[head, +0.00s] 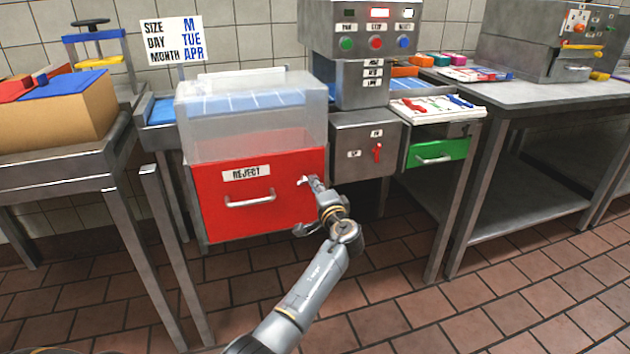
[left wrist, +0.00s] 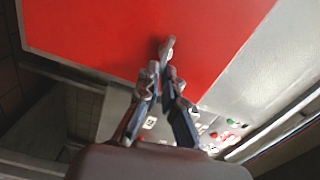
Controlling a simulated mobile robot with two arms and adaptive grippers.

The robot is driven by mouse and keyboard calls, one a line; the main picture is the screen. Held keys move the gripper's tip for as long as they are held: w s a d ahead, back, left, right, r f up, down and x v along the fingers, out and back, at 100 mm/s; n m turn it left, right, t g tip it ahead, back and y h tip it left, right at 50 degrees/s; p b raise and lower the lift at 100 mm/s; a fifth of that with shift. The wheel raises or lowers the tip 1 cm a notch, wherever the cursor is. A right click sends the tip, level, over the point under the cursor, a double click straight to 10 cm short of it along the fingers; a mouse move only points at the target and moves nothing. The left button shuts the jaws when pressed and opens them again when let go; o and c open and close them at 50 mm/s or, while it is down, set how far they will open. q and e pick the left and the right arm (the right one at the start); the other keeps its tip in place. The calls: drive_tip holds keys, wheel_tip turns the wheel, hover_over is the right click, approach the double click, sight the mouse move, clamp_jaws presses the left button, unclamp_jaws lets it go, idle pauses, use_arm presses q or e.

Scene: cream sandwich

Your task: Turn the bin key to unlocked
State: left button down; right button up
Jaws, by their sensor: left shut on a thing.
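The red bin (head: 285,215), labelled REJECT, has a metal bar handle (head: 250,201) on its front. A small pale key (head: 303,180) sticks out near the upper right of the bin front; it also shows in the left wrist view (left wrist: 167,46) against the red panel. My left gripper (head: 312,183) is at the key, its two fingers closed together on it. In the left wrist view the fingertips (left wrist: 163,72) meet at the base of the key. The lock markings are not readable. My right gripper is not in view.
A clear cover (head: 250,135) stands above the bin. A grey box with a red switch (head: 377,153) and a green drawer (head: 437,153) are to the right. A table with a cardboard box (head: 60,115) is at left. The tiled floor in front is clear.

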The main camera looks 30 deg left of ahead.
use_arm(q)
drive_tip(key=shift+m, duration=0.3)
drive_tip(key=c, duration=1.5)
unclamp_jaws()
drive_tip(key=v, duration=1.2)
drive_tip(key=shift+f, duration=0.1)
